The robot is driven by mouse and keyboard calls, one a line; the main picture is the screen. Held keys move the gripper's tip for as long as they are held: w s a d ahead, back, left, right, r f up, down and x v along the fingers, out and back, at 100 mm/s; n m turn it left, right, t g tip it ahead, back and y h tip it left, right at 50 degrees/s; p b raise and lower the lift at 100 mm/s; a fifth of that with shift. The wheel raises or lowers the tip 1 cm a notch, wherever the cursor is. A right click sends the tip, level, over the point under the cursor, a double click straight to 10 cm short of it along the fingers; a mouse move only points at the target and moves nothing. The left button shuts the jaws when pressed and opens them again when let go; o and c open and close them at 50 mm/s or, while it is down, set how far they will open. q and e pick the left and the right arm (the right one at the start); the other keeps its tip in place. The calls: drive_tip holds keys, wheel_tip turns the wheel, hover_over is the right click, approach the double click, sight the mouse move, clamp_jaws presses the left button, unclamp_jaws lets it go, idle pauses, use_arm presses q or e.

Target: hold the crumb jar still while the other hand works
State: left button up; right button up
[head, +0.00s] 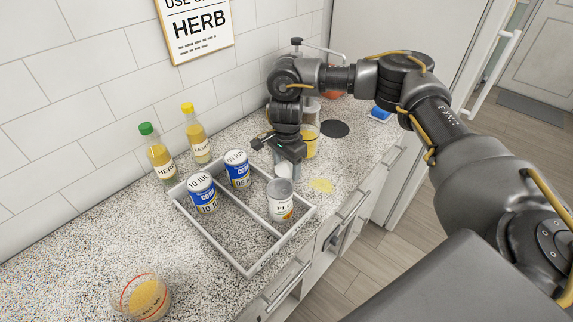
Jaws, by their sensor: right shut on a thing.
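My right gripper (286,158) points down over the counter behind the divided tray. It is shut on a small pale, whitish cylinder (284,170), mostly hidden by the gripper; I cannot tell whether this is the crumb jar. A clear jar with yellow contents (311,145) stands just behind and to the right of the gripper, partly covered by it. My left gripper is not in view.
The white divided tray (225,250) holds two blue-and-white cans (203,191) (238,168) and a whitish can (280,203). Two bottles (160,158) (197,138) stand by the wall. A glass cup with yellow contents (146,298) is at the front left.

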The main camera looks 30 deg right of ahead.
sight(287, 169)
drive_tip(key=o, duration=1.1)
drive_tip(key=shift+f, duration=0.2)
drive_tip(key=shift+r, duration=0.3)
drive_tip(key=shift+w+r, duration=0.1)
drive_tip(key=shift+r, duration=0.15)
wheel_tip(287, 169, up, 11)
drive_tip(key=shift+r+b, duration=0.15)
drive_tip(key=shift+b, duration=0.2)
